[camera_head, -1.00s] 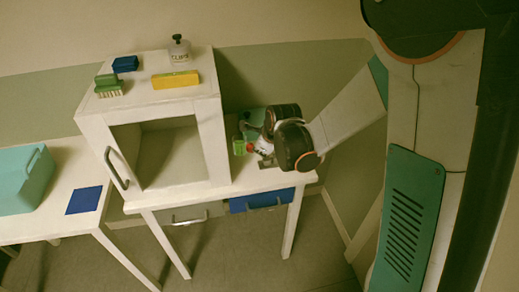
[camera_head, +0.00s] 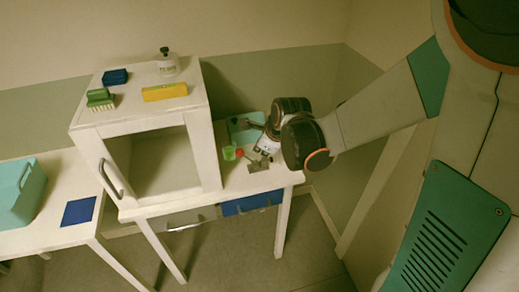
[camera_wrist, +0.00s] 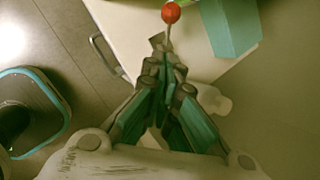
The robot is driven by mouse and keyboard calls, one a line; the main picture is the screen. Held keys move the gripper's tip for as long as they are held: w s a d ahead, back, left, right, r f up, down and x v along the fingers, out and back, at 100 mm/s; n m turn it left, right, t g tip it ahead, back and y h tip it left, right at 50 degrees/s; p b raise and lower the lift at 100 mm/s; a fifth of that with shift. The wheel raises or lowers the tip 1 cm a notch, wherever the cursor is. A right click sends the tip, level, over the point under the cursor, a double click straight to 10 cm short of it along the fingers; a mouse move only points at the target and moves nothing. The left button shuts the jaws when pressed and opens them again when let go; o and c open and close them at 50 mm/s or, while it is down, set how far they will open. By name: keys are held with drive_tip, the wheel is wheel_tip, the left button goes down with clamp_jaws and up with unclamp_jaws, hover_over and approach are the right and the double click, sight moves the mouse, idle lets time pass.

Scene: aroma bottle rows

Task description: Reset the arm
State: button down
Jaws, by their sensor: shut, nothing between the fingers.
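My gripper (camera_head: 258,160) is above the right part of the white table (camera_head: 277,180), at the end of my arm, to the right of the open-fronted white cabinet (camera_head: 214,140). In the wrist view its teal-padded fingers (camera_wrist: 163,68) are drawn together with nothing held. A red ball (camera_wrist: 171,13) on a thin stem shows just beyond the fingertips. In the head view a red object (camera_head: 240,153) and a small green cup (camera_head: 229,153) are left of the gripper. My arm partly hides the tabletop.
A teal container (camera_wrist: 235,28) is near the gripper; a white object (camera_wrist: 213,101) shows behind the fingers. A white jar (camera_head: 167,65), yellow block (camera_head: 165,92), green brush (camera_head: 100,99) and blue block (camera_head: 115,77) sit on the cabinet. A teal basket (camera_head: 18,195) stands at left.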

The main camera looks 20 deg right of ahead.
drive_tip(key=s+r+n, duration=0.4)
drive_tip(key=s+n, duration=0.3)
drive_tip(key=n, duration=0.1)
drive_tip(key=s+d+r+n+h, duration=0.1)
drive_tip(key=s+r+n, duration=0.4)
drive_tip(key=s+n, duration=0.2)
drive_tip(key=s+d+r+n+t, duration=0.1)
drive_tip(key=s+r+n, duration=0.3)
drive_tip(key=s+n, duration=0.3)
drive_tip(key=shift+s+r+n+p, duration=0.2)
drive_tip(key=shift+s+n+p, duration=0.15)
drive_tip(key=shift+n, duration=1.35)
drive_tip(key=shift+d, duration=0.1)
